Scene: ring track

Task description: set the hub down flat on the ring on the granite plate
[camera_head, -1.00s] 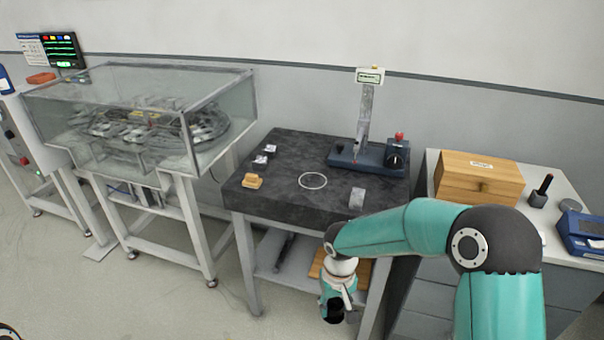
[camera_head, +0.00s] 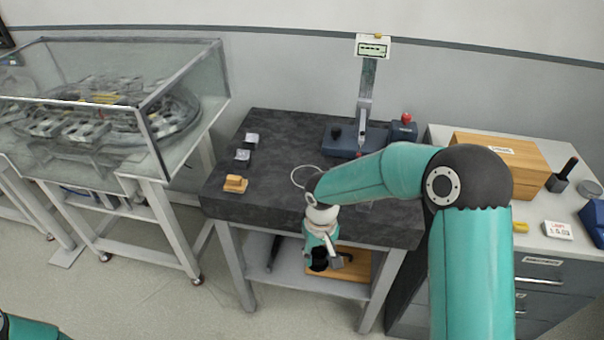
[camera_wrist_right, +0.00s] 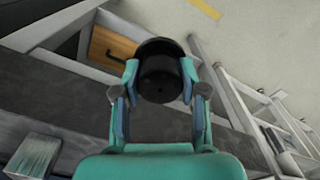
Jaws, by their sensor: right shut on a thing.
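The granite plate (camera_head: 270,205) is a dark slab on a grey stand. A thin white ring (camera_head: 294,177) lies flat on it, its right part hidden behind my right arm. My right gripper (camera_head: 325,264) hangs in front of the plate's front edge, lower than its top and to the front of the ring. In the right wrist view my right gripper (camera_wrist_right: 160,105) is shut on the hub (camera_wrist_right: 160,75), a black round piece between its two fingers. The hub is apart from the plate. My left gripper is out of view.
An orange-tan block (camera_head: 235,184) and two small pieces (camera_head: 247,146) stand on the plate's left. A blue gauge stand (camera_head: 340,140) is at the back. A glass-covered machine (camera_head: 100,110) stands left; a wooden box (camera_head: 500,160) sits on the right cabinet.

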